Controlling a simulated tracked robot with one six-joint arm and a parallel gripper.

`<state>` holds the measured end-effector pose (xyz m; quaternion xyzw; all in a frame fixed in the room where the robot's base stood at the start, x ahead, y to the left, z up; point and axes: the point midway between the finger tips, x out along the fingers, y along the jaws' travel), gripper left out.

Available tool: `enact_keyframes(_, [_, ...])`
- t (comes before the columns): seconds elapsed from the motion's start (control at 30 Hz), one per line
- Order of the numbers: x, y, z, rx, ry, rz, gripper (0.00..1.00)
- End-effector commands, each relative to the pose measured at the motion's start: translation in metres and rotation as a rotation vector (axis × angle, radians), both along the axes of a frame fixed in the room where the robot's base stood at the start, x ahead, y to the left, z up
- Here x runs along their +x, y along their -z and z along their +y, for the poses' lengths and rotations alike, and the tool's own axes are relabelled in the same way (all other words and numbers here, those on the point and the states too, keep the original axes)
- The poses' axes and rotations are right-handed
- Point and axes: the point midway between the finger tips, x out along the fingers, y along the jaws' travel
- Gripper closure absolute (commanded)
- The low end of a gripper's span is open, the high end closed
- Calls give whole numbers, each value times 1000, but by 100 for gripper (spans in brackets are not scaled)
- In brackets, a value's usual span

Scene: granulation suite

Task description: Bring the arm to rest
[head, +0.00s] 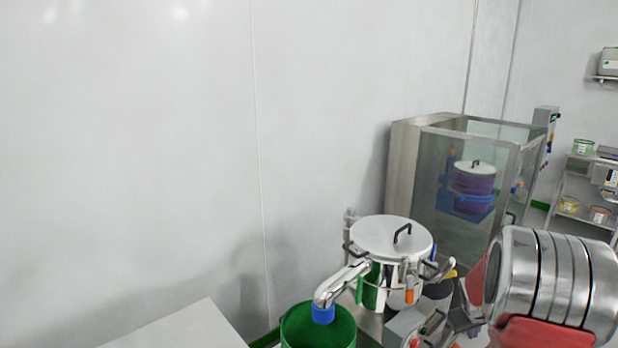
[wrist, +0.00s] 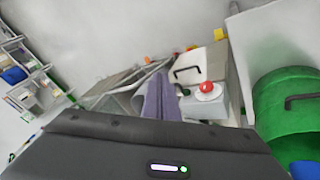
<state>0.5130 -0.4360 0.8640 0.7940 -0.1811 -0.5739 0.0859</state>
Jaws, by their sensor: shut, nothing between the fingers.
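My gripper (wrist: 160,82) shows in the wrist view as grey-purple fingers held together beyond the dark wrist housing. It is shut with nothing between the fingers. It points toward the equipment, with the red button box to its right. Whether it touches anything cannot be told. In the head view my arm (head: 550,280), with polished steel rings and red parts, reaches in at the lower right. The fingers cannot be made out there.
A steel vessel with a white lid (head: 380,238) stands beside a green bin (head: 318,328). Behind is a glass-fronted cabinet (head: 430,170). The red-button box (wrist: 208,92) is close to my gripper in the wrist view. A shelf rack (head: 568,190) stands at right.

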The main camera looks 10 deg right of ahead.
Motion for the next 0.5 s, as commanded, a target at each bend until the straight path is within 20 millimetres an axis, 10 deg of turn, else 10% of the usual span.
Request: enact_keyframes(0.5, [-62,-77,151,167,117,65,100])
